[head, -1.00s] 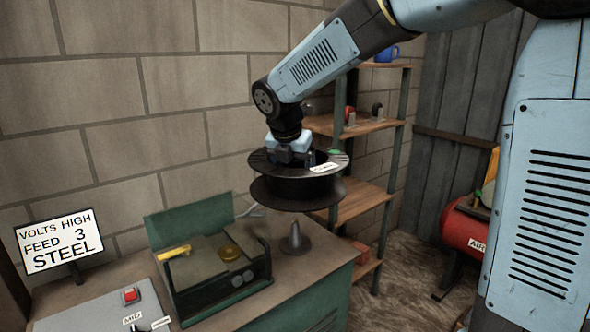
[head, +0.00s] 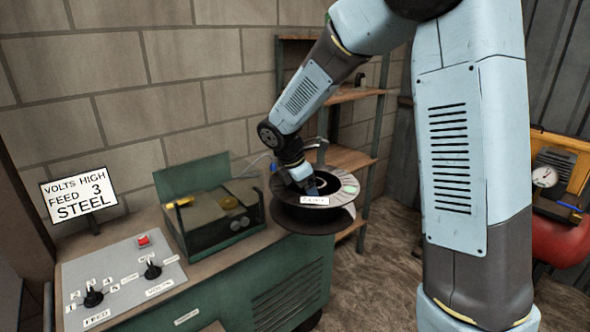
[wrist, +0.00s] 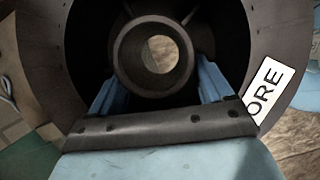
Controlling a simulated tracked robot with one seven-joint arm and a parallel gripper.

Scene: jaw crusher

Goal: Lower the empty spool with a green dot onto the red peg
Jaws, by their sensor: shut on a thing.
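The empty spool (head: 290,221) is dark, with wide flanges, a white label and a green mark (head: 351,189) on its upper flange. My gripper (head: 308,188) is shut on it from above, near the hub. The spool hangs at the right end of the green bench, at about bench-top height in the picture. In the wrist view the blue fingers (wrist: 158,88) sit either side of the hub (wrist: 124,72), and brownish ground shows through its bore. The label there reads "ORE" in part. No red peg shows in either current view.
A green bench (head: 240,275) carries an open machine box (head: 215,240), a control panel (head: 110,280) and a sign (head: 80,193). Wooden shelves (head: 355,160) stand behind the spool. A red tank (head: 562,238) with a gauge stands at the right.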

